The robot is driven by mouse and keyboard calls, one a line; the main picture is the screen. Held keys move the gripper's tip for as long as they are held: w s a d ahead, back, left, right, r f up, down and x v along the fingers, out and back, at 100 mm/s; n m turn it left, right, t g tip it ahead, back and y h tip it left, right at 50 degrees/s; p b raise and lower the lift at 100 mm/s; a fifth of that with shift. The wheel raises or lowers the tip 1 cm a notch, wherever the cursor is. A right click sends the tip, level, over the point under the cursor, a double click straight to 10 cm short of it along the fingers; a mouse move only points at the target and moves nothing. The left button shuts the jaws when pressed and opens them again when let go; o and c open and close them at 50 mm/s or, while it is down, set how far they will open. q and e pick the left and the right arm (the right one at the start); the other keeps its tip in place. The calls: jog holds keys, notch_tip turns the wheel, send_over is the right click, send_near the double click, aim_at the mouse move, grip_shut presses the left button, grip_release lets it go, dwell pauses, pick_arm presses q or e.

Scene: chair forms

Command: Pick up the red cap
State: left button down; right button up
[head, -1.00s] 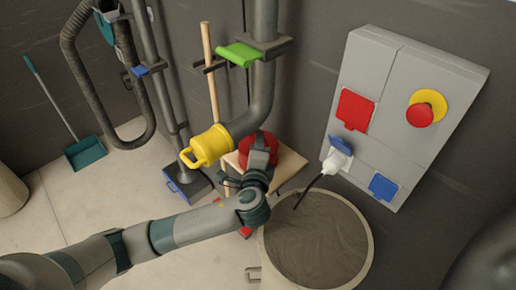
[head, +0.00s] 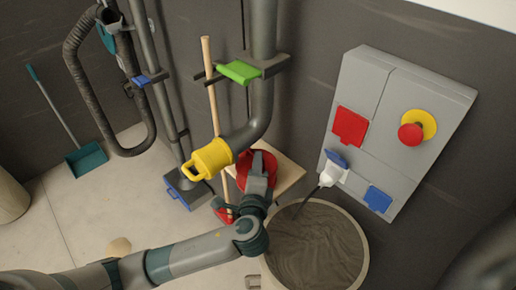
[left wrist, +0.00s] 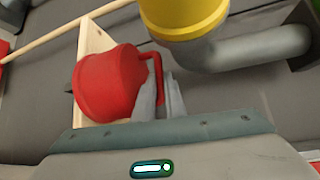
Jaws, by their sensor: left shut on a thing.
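The red cap (head: 243,166) is a round cap with a loop handle, beside the wooden board (head: 290,175) under the grey pipe. It also shows in the left wrist view (left wrist: 105,84), tilted with its handle toward the fingers. My left gripper (head: 260,172) is shut on the handle of the red cap; its fingers (left wrist: 163,95) hide part of the handle. The cap overlaps the board in both views; I cannot tell whether they touch. My right gripper is not in view.
A yellow cap (head: 211,158) sits on the pipe end (head: 252,130), close to the left of the red cap. An open round barrel (head: 365,265) stands at the front right. A grey panel (head: 405,105) with red and blue covers is on the right wall.

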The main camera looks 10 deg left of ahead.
pick_arm(q)
jog(key=f+p+v, duration=0.1)
jog(key=f+v, duration=0.1)
jog(key=v, duration=1.1)
jog(key=f+p+v, duration=0.1)
jog(key=p+v, duration=0.1)
jog(key=v, duration=1.2)
jog(key=shift+s+f, duration=0.2)
jog(key=shift+f, duration=0.05)
notch_tip(320, 180, up, 7)
jog(key=p, duration=0.7)
jog(key=shift+w+f, duration=0.1)
jog(key=shift+f, duration=0.05)
